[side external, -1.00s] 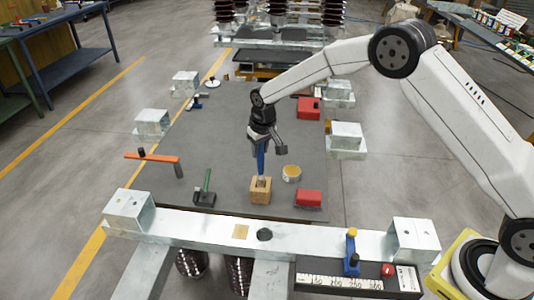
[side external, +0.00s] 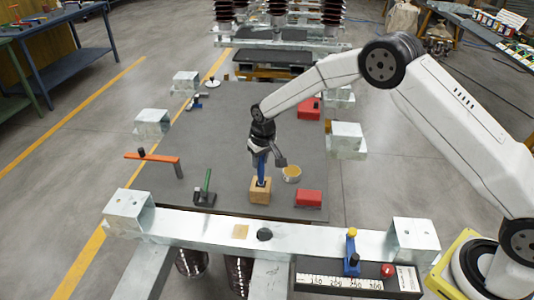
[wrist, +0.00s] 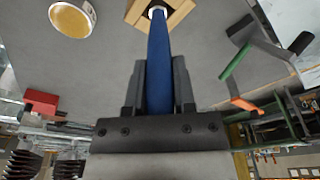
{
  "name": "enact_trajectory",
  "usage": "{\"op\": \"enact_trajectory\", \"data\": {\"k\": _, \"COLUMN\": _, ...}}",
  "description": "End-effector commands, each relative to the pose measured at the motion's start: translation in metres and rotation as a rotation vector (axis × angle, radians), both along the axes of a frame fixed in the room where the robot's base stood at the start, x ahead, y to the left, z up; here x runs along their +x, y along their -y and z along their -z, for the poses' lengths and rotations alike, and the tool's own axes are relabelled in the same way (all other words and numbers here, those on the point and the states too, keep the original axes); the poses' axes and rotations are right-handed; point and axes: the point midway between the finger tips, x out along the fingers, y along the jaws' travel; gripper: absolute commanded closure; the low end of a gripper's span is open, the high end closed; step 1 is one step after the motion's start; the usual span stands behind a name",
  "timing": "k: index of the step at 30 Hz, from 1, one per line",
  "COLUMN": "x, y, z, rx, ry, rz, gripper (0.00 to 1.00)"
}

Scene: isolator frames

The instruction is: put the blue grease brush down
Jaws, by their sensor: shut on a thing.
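The blue grease brush (side external: 261,170) stands upright with its lower end in the opening of a small wooden block (side external: 260,191) on the grey board. In the wrist view the blue handle (wrist: 159,65) runs between the jaws to the hole of the wooden block (wrist: 183,10). My gripper (side external: 261,155) is shut on the handle above the block; its fingers also show in the wrist view (wrist: 159,85). The bristles are hidden inside the block.
A tin of yellow grease (side external: 291,173) stands right of the block, with a red box (side external: 308,198) in front of it. An orange bar (side external: 155,159) lies farther left. The board behind is mostly clear.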

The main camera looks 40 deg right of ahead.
Motion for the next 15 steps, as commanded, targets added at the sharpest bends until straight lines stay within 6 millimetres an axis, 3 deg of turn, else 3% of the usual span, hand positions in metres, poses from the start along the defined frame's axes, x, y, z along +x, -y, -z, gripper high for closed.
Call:
{"op": "enact_trajectory", "data": {"k": 2, "x": 0.0001, "y": 0.0, "z": 0.002, "rx": 0.0, "ry": 0.0, "rz": 0.0, "gripper": 1.0}}
{"op": "enact_trajectory", "data": {"k": 3, "x": 0.0001, "y": 0.0, "z": 0.0021, "rx": 0.0, "ry": 0.0, "rz": 0.0, "gripper": 0.61}}
{"op": "enact_trajectory", "data": {"k": 6, "x": 0.0001, "y": 0.0, "z": 0.002, "rx": 0.0, "ry": 0.0, "rz": 0.0, "gripper": 0.32}}
{"op": "enact_trajectory", "data": {"k": 15, "x": 0.0001, "y": 0.0, "z": 0.0017, "rx": 0.0, "ry": 0.0, "rz": 0.0, "gripper": 0.32}}
